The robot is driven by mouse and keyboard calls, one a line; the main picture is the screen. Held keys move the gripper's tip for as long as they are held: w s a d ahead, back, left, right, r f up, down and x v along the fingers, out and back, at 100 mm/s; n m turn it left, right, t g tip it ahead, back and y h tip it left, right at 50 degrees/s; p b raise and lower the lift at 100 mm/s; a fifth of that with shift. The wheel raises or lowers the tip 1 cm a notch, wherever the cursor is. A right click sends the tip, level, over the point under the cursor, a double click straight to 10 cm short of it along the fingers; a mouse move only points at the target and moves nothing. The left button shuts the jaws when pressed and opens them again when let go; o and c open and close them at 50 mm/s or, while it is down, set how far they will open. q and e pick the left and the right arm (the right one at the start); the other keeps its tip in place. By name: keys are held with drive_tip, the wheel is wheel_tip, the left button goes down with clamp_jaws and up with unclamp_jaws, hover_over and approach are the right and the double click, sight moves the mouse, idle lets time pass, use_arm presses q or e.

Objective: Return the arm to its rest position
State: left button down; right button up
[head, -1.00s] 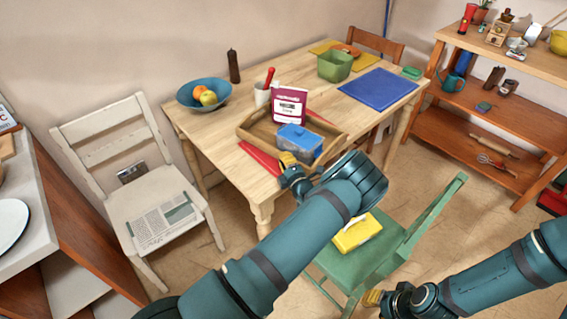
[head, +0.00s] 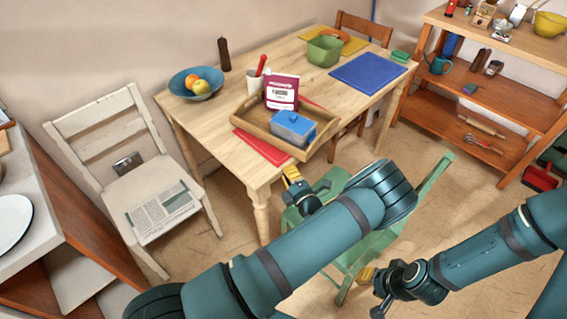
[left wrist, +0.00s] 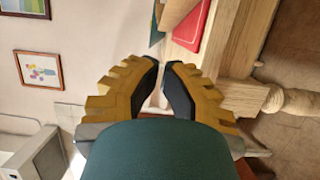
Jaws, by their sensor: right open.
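My left arm (head: 300,245) is teal and reaches across the lower middle of the head view. Its gripper (head: 303,186), with yellow finger parts, is in front of the table's near edge, above the green chair, and apart from both. In the left wrist view, the two fingers (left wrist: 161,68) point away with a narrow gap between their tips. Nothing shows held between them. My right arm (head: 490,250) comes in from the right. Its gripper (head: 372,290) is open, low beside the green chair, and partly hidden by its own wrist.
The wooden table (head: 215,125) carries a wooden tray (head: 240,114) and a red flat item (head: 262,147) near its edge. The green chair (head: 425,195) is close behind my left arm. A white chair (head: 140,180) stands left, shelves (head: 450,100) right. Floor is clear between the table and shelves.

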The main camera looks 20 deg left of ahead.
use_arm(q)
drive_tip(key=s+a+f+n+g+h, duration=0.1)
drive_tip(key=s+a+f+n+g, duration=0.1)
drive_tip(key=s+f+n+g, duration=0.35)
drive_tip(key=s+a+f+n+g+h, duration=0.1)
drive_tip(key=s+a+f+n+g, duration=0.15)
drive_tip(key=s+n+g, duration=0.55)
drive_tip(key=s+d+f+n+g+h, duration=0.1)
drive_tip(key=s+d+n+h, duration=0.15)
drive_tip(key=s, duration=0.35)
drive_tip(key=s+d+f+n+g+h, duration=0.1)
drive_tip(key=s+d+f+n+h, duration=0.15)
drive_tip(key=s+n, duration=0.2)
drive_tip(key=s+d+r+n+h, duration=0.1)
drive_tip(key=s+d+n+h, duration=0.1)
drive_tip(key=d+n+h, duration=0.3)
drive_tip(key=s+d+r+n+h, duration=0.25)
drive_tip(key=d+n, duration=0.25)
drive_tip(key=n, duration=0.3)
drive_tip(key=w+d+r+n+t+h, duration=0.2)
drive_tip(key=w+r+n+t, duration=0.3)
drive_tip(key=n, duration=0.7)
drive_tip(key=shift+w+r+h, duration=0.15)
drive_tip(key=shift+w+h, duration=0.3)
